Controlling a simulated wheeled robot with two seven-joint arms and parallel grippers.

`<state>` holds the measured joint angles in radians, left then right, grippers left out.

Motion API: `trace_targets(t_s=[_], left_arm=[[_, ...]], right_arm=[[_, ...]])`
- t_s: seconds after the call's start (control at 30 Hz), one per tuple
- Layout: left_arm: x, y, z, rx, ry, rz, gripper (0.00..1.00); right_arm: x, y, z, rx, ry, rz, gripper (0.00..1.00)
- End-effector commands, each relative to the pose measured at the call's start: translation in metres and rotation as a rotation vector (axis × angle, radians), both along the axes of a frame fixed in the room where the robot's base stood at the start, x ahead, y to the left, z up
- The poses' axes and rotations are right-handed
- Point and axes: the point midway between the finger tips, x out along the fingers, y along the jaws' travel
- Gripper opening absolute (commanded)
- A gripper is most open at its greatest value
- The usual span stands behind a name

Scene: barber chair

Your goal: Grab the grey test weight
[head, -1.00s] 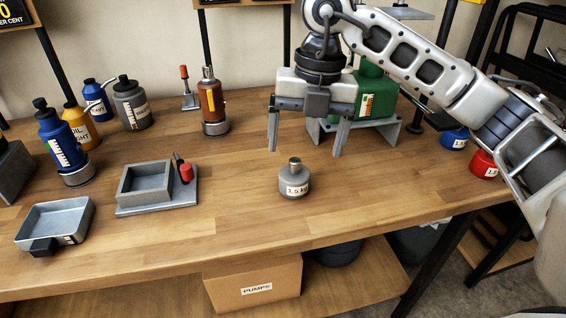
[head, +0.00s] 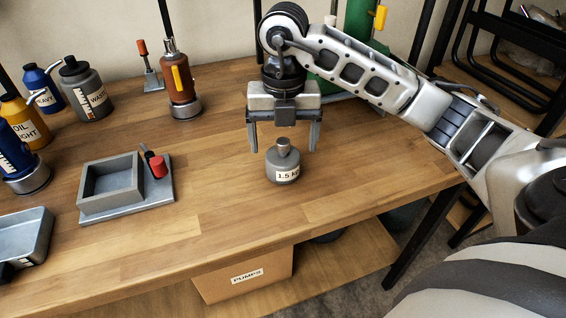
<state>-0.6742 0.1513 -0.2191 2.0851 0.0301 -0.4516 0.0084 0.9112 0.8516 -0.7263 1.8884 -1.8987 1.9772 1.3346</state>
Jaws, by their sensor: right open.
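The grey test weight (head: 283,166), labelled 1.5 kg, stands upright on the wooden workbench (head: 225,205), with a knob on top. My right gripper (head: 283,148) is open and points down over the weight. Its two fingers are spread to the left and right of the knob, with tips at about knob height in the picture. I cannot tell whether they touch it; a gap shows on both sides. My left gripper is not in view.
A grey tray with a red item (head: 126,187) stands left of the weight, and a metal pan (head: 22,238) is at far left. A brown bottle (head: 181,82) and several other bottles stand behind. A cardboard box (head: 243,276) is on the lower shelf. Bench around the weight is clear.

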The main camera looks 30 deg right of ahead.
Motion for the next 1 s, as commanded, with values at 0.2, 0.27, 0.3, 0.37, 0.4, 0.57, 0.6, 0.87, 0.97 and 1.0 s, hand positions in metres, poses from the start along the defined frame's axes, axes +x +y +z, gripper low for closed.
trace_targets(t_s=[0.2, 0.27, 0.3, 0.37, 0.4, 0.57, 0.6, 0.87, 0.97, 1.0], left_arm=[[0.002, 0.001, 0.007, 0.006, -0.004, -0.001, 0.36], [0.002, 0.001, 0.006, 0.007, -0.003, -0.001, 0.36], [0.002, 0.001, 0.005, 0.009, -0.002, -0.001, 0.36], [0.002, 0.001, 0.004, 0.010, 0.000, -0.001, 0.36], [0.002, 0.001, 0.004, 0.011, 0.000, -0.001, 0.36], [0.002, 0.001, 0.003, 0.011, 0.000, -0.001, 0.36], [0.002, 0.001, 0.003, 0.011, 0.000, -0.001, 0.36], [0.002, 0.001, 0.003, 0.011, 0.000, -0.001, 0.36], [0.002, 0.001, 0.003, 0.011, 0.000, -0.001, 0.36], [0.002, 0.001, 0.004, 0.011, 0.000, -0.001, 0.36]], right_arm=[[-0.004, 0.003, -0.031, 0.000, 0.007, 0.001, 0.86], [-0.003, 0.002, -0.040, -0.001, 0.005, 0.001, 0.86], [-0.003, 0.002, -0.044, 0.000, 0.005, 0.002, 0.86], [-0.003, 0.002, -0.048, -0.001, 0.003, 0.002, 0.86], [-0.003, 0.002, -0.049, -0.001, 0.003, 0.002, 0.86], [-0.002, 0.002, -0.050, -0.001, 0.001, 0.002, 0.86], [-0.002, 0.002, -0.050, -0.001, 0.001, 0.002, 0.86], [-0.003, 0.002, -0.050, 0.000, 0.001, 0.002, 0.19], [-0.003, 0.002, -0.050, 0.000, 0.001, 0.001, 0.00], [-0.001, 0.002, -0.046, 0.001, -0.006, 0.001, 0.00]])
